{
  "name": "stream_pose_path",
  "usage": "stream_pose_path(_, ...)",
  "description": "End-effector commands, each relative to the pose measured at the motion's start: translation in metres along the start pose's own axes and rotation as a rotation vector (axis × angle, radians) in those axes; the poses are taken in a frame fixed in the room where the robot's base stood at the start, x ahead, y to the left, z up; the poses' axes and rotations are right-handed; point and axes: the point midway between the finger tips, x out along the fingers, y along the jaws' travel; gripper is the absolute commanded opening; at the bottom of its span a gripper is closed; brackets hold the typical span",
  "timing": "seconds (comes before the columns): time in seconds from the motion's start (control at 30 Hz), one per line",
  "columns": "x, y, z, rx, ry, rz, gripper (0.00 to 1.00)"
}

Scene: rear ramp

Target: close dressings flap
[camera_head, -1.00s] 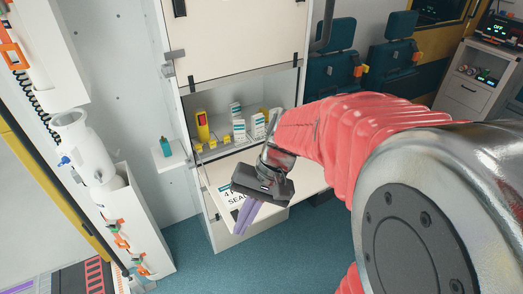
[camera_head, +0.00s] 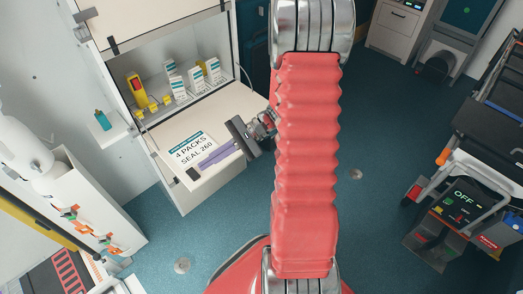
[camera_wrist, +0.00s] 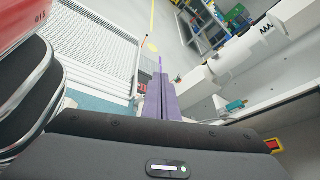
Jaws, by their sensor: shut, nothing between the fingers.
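The dressings flap (camera_head: 228,112) is a cream panel folded down and open below the cabinet's shelf, with a label reading "4 PACKS SEAL 260" (camera_head: 187,150) on its upper face. My gripper (camera_head: 205,162) has its purple fingers shut together and empty. In the head view the fingers overlap the flap beside the label, pointing left; I cannot tell whether they touch it. In the wrist view the closed fingers (camera_wrist: 160,76) point away from the camera, with nothing between them.
The open shelf holds a yellow device (camera_head: 137,91) and several white boxes (camera_head: 196,78). An upper cabinet panel (camera_head: 150,18) is above. A small wall ledge with a teal bottle (camera_head: 102,120) is at left. Blue floor (camera_head: 180,230) is clear below.

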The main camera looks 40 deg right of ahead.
Motion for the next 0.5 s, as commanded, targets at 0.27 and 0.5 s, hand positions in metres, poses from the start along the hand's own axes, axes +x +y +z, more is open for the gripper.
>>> stream_pose_path(0.27, -0.026, 0.002, -0.053, 0.141, -0.073, -0.254, 0.00)
stream_pose_path(0.5, -0.052, 0.013, -0.101, 0.244, -0.119, -0.484, 0.00)
